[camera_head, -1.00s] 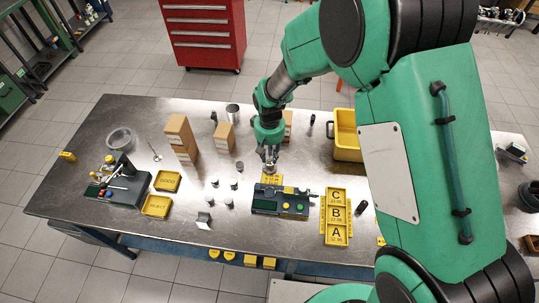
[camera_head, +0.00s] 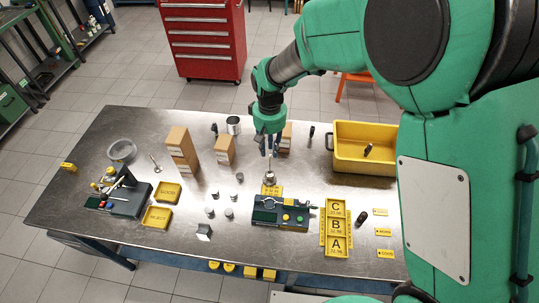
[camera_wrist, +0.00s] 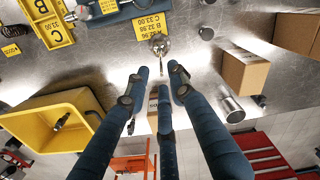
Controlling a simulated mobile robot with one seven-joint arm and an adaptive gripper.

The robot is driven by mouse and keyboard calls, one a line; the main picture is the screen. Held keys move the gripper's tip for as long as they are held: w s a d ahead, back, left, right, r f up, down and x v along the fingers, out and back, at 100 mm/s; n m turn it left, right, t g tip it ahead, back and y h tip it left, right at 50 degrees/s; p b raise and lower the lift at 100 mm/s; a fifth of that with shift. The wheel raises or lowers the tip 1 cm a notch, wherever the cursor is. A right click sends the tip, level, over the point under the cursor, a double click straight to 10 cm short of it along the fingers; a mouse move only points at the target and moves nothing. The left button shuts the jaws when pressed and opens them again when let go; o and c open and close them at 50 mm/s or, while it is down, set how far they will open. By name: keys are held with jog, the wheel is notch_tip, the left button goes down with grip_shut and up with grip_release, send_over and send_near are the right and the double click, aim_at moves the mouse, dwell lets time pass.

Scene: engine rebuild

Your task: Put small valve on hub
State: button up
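A silver piece with a thin upright stem (camera_head: 270,176), looking like a valve stem-up on a round hub, stands behind the dark gauge device (camera_head: 281,214) at a yellow label. It also shows in the wrist view (camera_wrist: 160,46); I cannot tell valve from hub clearly there. My gripper (camera_head: 270,150) is just above the stem. Another silver valve-like part with a stem (camera_head: 154,160) lies at the left of the table.
A yellow bin (camera_head: 347,166) with a dark part inside stands at the right. Cardboard boxes (camera_head: 182,146) stand behind and left. Yellow A, B, C trays (camera_head: 336,228) lie right of the device. Several small grey cylinders (camera_head: 229,212) stand to its left.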

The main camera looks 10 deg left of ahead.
jog(key=shift+r, duration=0.8)
jog(key=s+d+r+m+t, duration=0.1)
jog(key=s+d+r, duration=0.3)
jog(key=d+r, duration=0.45)
jog(key=s+d+r+m+t, duration=0.2)
jog(key=s+d+r, duration=0.2)
jog(key=d+r, duration=0.5)
jog(key=s+d+r+m+t, duration=0.1)
jog(key=s+d+r, duration=0.2)
jog(key=s, duration=0.6)
jog(key=s+d+r+m+t, duration=0.1)
jog(key=s+d+r, duration=0.3)
jog(key=s+d, duration=0.4)
jog(key=shift+s+d+r+m+t, duration=0.3)
jog(key=shift+s+m, duration=0.1)
jog(key=shift+m, duration=0.2)
jog(key=shift+f, duration=0.1)
